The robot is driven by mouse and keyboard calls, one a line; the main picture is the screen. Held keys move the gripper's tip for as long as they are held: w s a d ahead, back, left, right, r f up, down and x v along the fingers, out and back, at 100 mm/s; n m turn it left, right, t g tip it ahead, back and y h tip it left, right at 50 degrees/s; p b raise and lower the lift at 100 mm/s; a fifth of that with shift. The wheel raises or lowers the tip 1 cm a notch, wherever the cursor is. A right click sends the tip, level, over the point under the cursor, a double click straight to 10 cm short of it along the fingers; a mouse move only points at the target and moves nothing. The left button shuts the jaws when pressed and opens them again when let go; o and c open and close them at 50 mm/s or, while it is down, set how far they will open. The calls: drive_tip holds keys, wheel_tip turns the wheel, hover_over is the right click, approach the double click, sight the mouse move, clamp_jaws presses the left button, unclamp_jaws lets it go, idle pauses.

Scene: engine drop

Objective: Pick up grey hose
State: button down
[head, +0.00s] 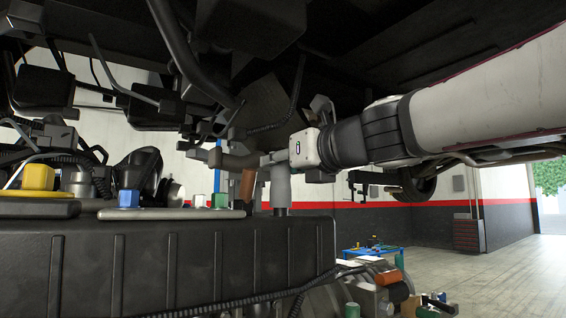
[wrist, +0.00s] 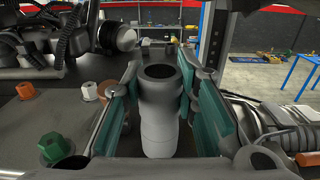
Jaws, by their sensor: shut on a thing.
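The grey hose (head: 280,188) is a short upright grey tube standing at the near right edge of the dark engine block in the head view. In the wrist view the grey hose (wrist: 160,115) stands between the teal finger pads, with its dark open top facing up. My gripper (head: 272,160) reaches in from the right and is shut on the upper part of the hose. In the wrist view my gripper (wrist: 160,88) has one pad on each side of it.
An orange-brown tube (head: 248,188) stands close left of the hose. The black engine block (head: 170,265) fills the lower left, with coloured caps on top. The vehicle underside (head: 390,40) hangs close overhead. A blue table (head: 372,249) stands behind; open floor lies right.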

drive_tip(key=shift+r+p, duration=0.5)
drive_tip(key=shift+r, duration=0.25)
drive_tip(key=shift+r, duration=0.3)
drive_tip(key=shift+p, duration=0.3)
drive_tip(key=shift+s+d, duration=0.3)
drive_tip(key=shift+s, duration=0.15)
